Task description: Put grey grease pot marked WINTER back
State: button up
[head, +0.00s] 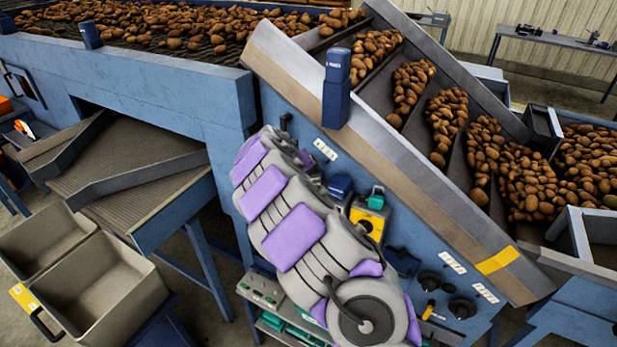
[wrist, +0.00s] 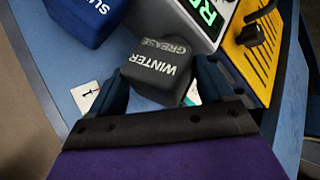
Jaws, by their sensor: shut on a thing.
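In the wrist view, the grey grease pot (wrist: 155,62) is dark grey, with WINTER and GREASE in pale letters. My gripper (wrist: 167,88) is shut on it, with one dark blue finger on each side. I cannot tell whether the pot touches the blue surface behind it. A blue pot (wrist: 84,18) with lettering that begins SU is beside it at upper left. A white card with a black mark (wrist: 87,94) is on the blue surface by the left finger. In the head view my arm hides my gripper and the grey pot.
A yellow device (wrist: 258,45) with a black knob and a box with a lit green display (wrist: 208,12) stand close on the right. In the head view, the sloping potato conveyor (head: 400,160) rises beside my arm. Grey bins (head: 95,290) stand at lower left.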

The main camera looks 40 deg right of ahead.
jog(key=shift+f, duration=0.35)
jog(key=shift+d, duration=0.4)
jog(key=o, duration=0.9)
jog(key=shift+d+f, duration=0.1)
jog(key=shift+d, duration=0.25)
jog(key=shift+o, duration=0.8)
jog(key=shift+s+d, duration=0.1)
jog(key=shift+d, duration=0.05)
jog(key=shift+a, duration=0.5)
jog(key=v, duration=1.2)
jog(key=shift+p, duration=0.3)
